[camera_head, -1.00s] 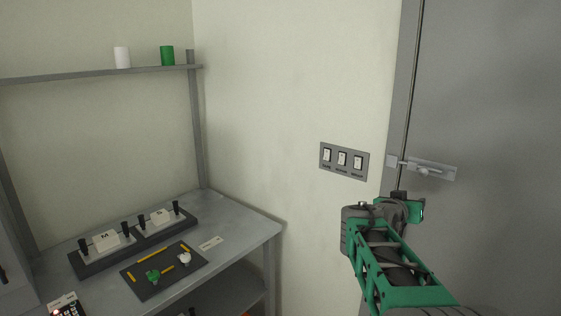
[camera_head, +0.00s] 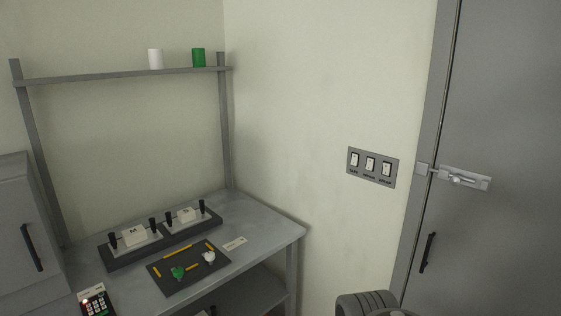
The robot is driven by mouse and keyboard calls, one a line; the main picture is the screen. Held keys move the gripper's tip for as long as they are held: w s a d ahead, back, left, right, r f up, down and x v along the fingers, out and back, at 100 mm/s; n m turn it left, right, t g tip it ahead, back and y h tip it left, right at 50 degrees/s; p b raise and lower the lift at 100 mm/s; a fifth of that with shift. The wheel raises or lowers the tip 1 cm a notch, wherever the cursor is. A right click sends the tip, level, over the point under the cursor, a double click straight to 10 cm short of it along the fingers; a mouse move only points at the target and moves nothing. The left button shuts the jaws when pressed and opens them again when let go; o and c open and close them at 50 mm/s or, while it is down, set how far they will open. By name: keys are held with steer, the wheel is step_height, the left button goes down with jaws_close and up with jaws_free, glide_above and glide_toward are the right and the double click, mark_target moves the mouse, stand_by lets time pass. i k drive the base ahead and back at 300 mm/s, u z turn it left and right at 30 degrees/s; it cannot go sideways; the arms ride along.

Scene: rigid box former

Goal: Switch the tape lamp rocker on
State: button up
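A grey switch plate (camera_head: 372,181) is on the pale wall, left of the grey door. It carries three white rockers in dark frames: a left rocker (camera_head: 354,160), a middle rocker (camera_head: 370,165) and a right rocker (camera_head: 386,169). Small labels under them are too small to read, so I cannot tell which is the tape lamp rocker or how each is set. A dark rounded part of my arm shows at the bottom edge, below the plate and apart from it. My gripper's fingers are out of view.
A grey bench (camera_head: 275,229) stands in the corner, with a dark tray (camera_head: 216,265) and a keypad device (camera_head: 96,302). A shelf (camera_head: 120,75) holds a white cup (camera_head: 155,59) and a green cup (camera_head: 198,57). The door has a latch (camera_head: 462,180) and a handle (camera_head: 427,252).

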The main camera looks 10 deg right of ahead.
mark_target(355, 157)
steer(key=u, duration=0.55)
steer(key=k, duration=0.65)
steer(key=z, duration=0.2)
steer(key=i, duration=1.3)
steer(key=u, duration=0.75)
